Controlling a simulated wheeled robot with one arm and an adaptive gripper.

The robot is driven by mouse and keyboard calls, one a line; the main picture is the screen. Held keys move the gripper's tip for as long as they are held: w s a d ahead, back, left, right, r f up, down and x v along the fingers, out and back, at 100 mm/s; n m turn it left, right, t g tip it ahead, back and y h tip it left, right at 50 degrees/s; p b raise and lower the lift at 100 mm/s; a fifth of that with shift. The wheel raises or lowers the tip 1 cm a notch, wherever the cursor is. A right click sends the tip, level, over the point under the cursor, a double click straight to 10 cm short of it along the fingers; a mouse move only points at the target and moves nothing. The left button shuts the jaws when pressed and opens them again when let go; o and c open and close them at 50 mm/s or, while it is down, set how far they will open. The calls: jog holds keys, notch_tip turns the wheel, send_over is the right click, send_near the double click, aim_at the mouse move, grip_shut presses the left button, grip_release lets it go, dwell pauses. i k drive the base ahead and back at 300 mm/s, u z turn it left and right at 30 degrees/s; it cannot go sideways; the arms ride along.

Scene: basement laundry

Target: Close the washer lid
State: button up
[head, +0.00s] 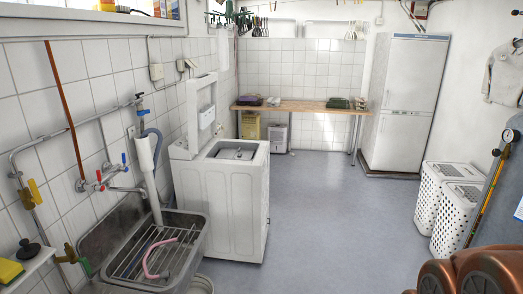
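The washer (237,210) is a white top-loading machine standing on the floor left of centre in the head view, near the tiled left wall. Its lid (191,112) stands raised, close to upright, on the wall side of the machine. The top opening (236,152) is uncovered and shows a dark interior. The lid's hinge is not clear at this size. My gripper is not in view, so its state and its distance from the lid do not show.
A metal sink (188,221) with a rack and pink hose stands left in front of the washer. Laundry baskets (458,215) stand at right. A wooden counter (300,106) and white fridge (402,100) are at the back. The grey floor (335,215) between is clear.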

aim_at(202, 90)
jog(key=u, duration=0.45)
jog(key=i, duration=1.45)
jog(key=z, duration=0.35)
jog(key=i, duration=2.35)
jog(key=u, duration=3.3)
